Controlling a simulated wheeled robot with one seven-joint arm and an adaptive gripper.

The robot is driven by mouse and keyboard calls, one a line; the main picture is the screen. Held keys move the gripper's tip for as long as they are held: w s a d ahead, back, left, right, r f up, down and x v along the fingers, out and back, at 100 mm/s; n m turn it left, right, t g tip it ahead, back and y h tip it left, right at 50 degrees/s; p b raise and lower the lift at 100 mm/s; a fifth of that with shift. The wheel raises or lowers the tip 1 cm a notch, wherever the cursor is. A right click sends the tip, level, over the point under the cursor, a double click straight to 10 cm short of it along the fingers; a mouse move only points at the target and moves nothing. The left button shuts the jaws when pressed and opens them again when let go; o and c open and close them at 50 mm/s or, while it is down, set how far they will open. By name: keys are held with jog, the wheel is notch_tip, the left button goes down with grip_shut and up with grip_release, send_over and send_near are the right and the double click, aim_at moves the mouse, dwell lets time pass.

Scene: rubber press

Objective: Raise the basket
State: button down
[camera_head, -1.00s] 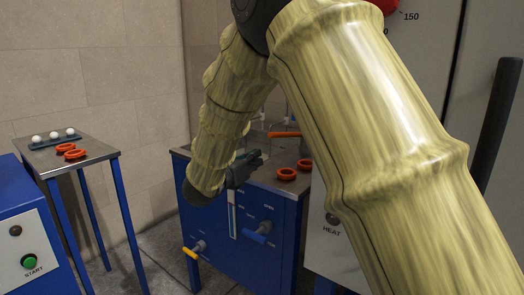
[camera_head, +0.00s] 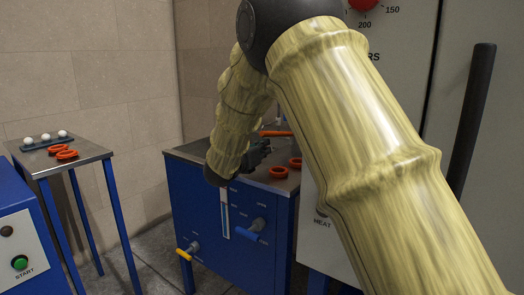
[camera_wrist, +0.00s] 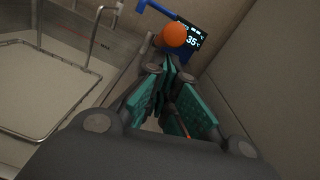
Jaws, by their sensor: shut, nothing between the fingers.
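The wire basket (camera_wrist: 35,135) shows at the left in the wrist view, as a thin metal frame over a pale basin. An orange grip (camera_wrist: 173,34), which looks like the end of the basket's handle, is just beyond my fingertips, with a gap that I cannot judge. In the head view the orange grip (camera_head: 278,134) lies above the blue bench. My gripper (camera_wrist: 172,65) is shut and empty, its teal pads together. In the head view my gripper (camera_head: 259,151) is over the bench top, partly hidden by my arm.
The blue bench (camera_head: 240,204) carries two orange rings (camera_head: 278,172), a gauge and valve levers. A display (camera_wrist: 193,40) reading 35 °C is close to the grip. A wall is on the right in the wrist view. A side table (camera_head: 92,155) holds white balls and orange rings.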

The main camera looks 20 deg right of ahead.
aim_at(266, 134)
jog(key=r, duration=0.4)
jog(key=d+r, duration=0.1)
jog(key=r, duration=0.2)
jog(key=shift+w, duration=0.4)
